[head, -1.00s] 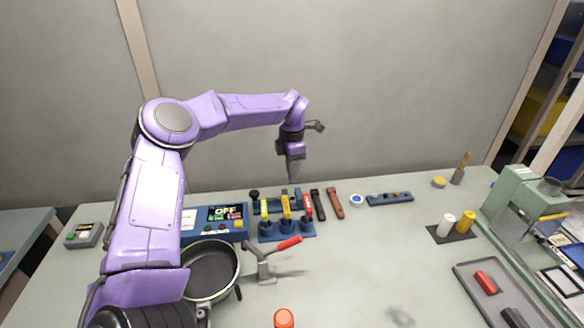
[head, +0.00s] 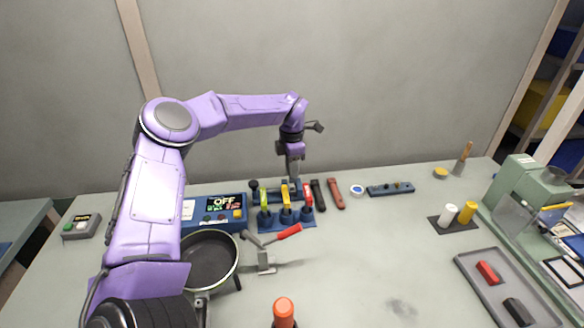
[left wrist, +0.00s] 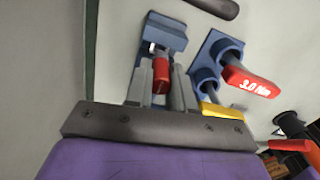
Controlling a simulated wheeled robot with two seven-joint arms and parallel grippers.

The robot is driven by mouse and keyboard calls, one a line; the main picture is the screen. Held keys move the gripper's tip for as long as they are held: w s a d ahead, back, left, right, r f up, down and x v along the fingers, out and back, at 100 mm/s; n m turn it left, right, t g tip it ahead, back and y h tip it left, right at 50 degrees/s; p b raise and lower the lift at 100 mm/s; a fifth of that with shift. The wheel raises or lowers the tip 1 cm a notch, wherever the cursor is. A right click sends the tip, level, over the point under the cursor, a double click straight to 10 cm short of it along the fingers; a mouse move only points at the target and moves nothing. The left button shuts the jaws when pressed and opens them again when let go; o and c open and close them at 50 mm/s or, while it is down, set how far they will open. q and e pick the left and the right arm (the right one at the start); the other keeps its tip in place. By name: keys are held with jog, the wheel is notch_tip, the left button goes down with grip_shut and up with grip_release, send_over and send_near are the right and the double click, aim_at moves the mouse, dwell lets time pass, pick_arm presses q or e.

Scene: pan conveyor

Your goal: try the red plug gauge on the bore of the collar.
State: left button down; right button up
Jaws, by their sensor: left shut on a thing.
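My left gripper (head: 294,178) points down at the back of the table, by a blue stand (left wrist: 166,32) behind a tool rack. In the left wrist view its fingers (left wrist: 161,85) are shut on a small red piece, which looks like the red plug gauge (left wrist: 161,72). The gauge is at the near end of the blue stand; whether it touches the stand I cannot tell. The head view hides the gauge behind the fingers and tools. I cannot identify the collar with certainty. My right gripper is not in view.
The blue rack (head: 296,221) holds several upright coloured-handled tools close in front of my gripper. A control box (head: 213,212) and a pan (head: 210,260) lie left. A grey tray (head: 465,262) lies right. The table's centre right is clear.

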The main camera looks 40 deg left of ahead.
pick_arm(q)
jog(key=shift+f, duration=0.25)
dwell(0.3)
jog(key=shift+f+b, duration=0.55)
jog(key=shift+f, duration=0.25)
jog(key=shift+f+b, duration=0.4)
jog(key=shift+f, duration=0.2)
dwell(0.5)
jog(key=shift+r, duration=0.15)
dwell(0.6)
notch_tip(320, 180, up, 7)
jog(key=p, duration=0.6)
dwell(0.4)
